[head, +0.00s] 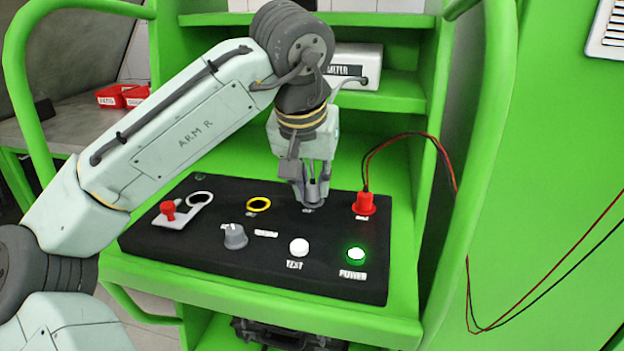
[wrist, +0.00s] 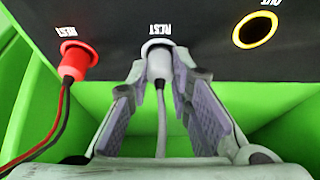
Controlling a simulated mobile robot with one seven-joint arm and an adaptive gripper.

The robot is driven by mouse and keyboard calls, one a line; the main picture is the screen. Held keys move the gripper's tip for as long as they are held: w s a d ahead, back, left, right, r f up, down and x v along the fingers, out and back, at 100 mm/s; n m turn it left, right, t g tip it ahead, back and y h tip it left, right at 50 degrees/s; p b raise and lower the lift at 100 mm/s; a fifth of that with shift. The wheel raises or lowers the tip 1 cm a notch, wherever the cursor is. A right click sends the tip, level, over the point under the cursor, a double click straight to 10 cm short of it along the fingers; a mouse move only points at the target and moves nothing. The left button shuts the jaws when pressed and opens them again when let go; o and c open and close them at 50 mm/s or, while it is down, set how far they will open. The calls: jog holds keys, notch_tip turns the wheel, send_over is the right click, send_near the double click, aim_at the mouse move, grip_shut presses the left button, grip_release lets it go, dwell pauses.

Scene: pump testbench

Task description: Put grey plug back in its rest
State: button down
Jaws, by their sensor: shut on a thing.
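The grey plug (wrist: 159,64) is between the fingertips of my gripper (wrist: 159,72), which is shut on it. Its grey cable runs back between the fingers. The plug's front end is at the pale ring of its rest (wrist: 152,43), beside a REST label, and looks lined up with it. How deep it sits in the rest cannot be told. In the head view my gripper (head: 311,194) points down at the back of the black panel, and its fingers hide the plug and most of the rest.
A red plug (head: 363,204) with a red and black cable sits in its own rest to the right. The black panel (head: 200,256) also carries a yellow-ringed socket (head: 258,204), a grey knob (head: 235,237), a white TEST button (head: 299,246), a green-lit POWER button (head: 356,254) and a red switch (head: 168,210).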

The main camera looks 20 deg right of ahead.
jog(key=shift+f, duration=0.2)
jog(key=c, duration=1.4)
grip_release()
jog(key=shift+o, duration=0.6)
jog(key=o, duration=0.3)
jog(key=shift+r, duration=0.15)
jog(key=shift+r+p, duration=3.55)
jog(key=shift+r, duration=0.35)
